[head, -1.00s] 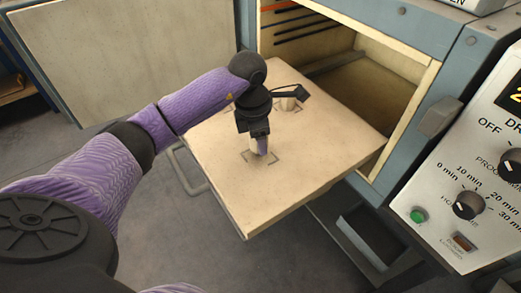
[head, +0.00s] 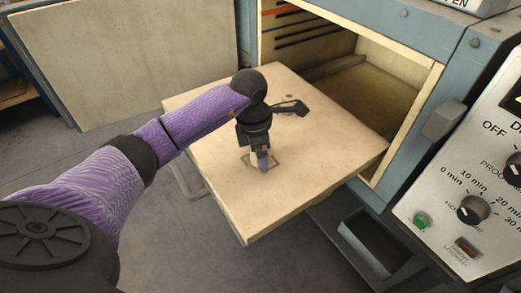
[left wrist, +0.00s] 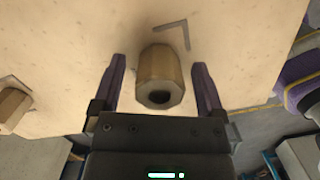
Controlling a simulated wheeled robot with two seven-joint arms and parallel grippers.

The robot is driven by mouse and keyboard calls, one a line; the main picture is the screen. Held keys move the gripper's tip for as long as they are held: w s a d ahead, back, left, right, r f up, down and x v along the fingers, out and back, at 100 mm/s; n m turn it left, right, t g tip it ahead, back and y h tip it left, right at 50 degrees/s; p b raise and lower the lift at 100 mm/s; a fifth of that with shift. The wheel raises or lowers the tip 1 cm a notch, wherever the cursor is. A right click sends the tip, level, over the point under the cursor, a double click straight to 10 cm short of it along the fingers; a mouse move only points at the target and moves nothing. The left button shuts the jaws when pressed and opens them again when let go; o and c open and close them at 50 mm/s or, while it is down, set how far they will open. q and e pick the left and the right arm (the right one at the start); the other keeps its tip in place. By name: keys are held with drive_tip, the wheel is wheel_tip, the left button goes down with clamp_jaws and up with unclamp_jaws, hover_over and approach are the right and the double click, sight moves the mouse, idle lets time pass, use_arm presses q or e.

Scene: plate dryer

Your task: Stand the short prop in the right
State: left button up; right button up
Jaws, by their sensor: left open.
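My left gripper (head: 262,163) is open, low over the pale board. In the left wrist view its two purple fingers (left wrist: 158,62) stand on either side of a wooden many-sided prop (left wrist: 160,82) with a dark hole in its end. A gap shows between each finger and this prop. A second wooden prop (left wrist: 14,106) stands at the left edge of that view. Which one is the short prop I cannot tell. A dark corner mark (left wrist: 184,30) lies on the board beyond the nearer prop. In the head view my gripper and wrist hide the props.
The pale board (head: 315,180) sticks out from the open dryer chamber (head: 385,85). A pale panel (head: 130,55) stands at the left. A control panel (head: 465,190) with knobs is at the right. The board's front and right parts are clear.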

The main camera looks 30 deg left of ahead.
use_arm(q)
drive_tip(key=r+p, duration=0.1)
drive_tip(key=r, duration=0.2)
drive_tip(key=r+p, duration=0.1)
drive_tip(key=r, duration=0.3)
drive_tip(key=s+a+r+p, duration=0.1)
drive_tip(key=r, duration=0.3)
drive_tip(key=shift+r, duration=0.35)
use_arm(e)
drive_tip(key=shift+t, duration=0.3)
drive_tip(key=r, duration=0.1)
drive_tip(key=w+r, duration=0.1)
drive_tip(key=r, duration=0.1)
drive_tip(key=shift+w+a+r, duration=0.4)
drive_tip(key=shift+s, duration=0.55)
drive_tip(key=shift+w, duration=0.15)
